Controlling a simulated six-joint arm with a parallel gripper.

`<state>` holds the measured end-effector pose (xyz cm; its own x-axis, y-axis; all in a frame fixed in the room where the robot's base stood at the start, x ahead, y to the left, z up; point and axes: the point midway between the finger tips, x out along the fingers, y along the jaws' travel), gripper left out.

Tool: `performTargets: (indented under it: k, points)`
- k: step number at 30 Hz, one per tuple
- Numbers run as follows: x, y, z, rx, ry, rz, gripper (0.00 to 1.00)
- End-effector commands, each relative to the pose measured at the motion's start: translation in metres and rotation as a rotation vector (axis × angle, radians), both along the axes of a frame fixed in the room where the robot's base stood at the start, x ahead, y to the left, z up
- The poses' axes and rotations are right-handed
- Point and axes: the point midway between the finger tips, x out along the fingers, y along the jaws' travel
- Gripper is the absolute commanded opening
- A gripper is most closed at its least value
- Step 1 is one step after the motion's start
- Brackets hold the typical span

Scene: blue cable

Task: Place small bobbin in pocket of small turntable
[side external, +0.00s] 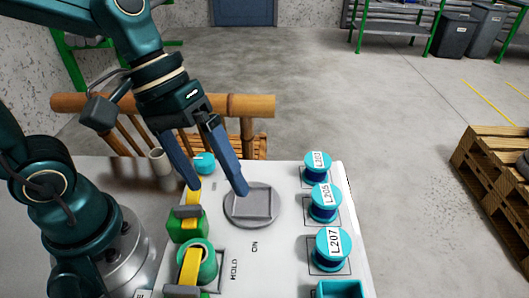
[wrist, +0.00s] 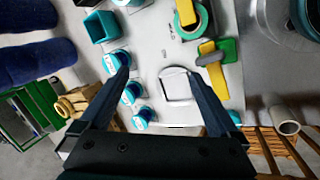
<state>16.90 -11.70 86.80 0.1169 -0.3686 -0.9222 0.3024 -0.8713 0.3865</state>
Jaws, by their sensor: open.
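The turntable is a grey disc (side external: 234,212) with a square pocket outlined in its middle, and the pocket looks empty. In the wrist view the turntable (wrist: 176,86) lies between my fingers. Three blue bobbins with cyan tops and white labels stand in a row on the right of the panel: L203 (side external: 318,173), L205 (side external: 325,209) and L207 (side external: 333,256). I cannot tell for sure which is the small one. My gripper (side external: 217,191) is open and empty, above the panel at the turntable's left; its fingertips (wrist: 160,71) point down.
Left of the turntable stand a green block with a yellow strap (side external: 186,229) and a green roll with a yellow strap (side external: 209,263). A cyan knob (side external: 205,162) sits at the far edge. A teal box (side external: 340,290) is at the near right. A bamboo rail (side external: 250,105) lies behind.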

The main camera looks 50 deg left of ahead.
Motion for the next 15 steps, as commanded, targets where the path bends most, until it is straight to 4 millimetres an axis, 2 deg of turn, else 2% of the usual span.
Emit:
performTargets:
  k: [3, 7, 11, 12, 15]
  points:
    - [-0.006, 0.028, 0.007, 0.167, -0.183, -0.099, 0.97]
    - [-0.01, 0.054, 0.012, 0.327, -0.322, -0.172, 0.97]
    - [-0.01, 0.071, 0.017, 0.429, -0.402, -0.209, 0.97]
    - [-0.011, 0.073, 0.018, 0.447, -0.413, -0.217, 1.0]
    - [-0.011, 0.077, 0.019, 0.469, -0.427, -0.224, 1.0]
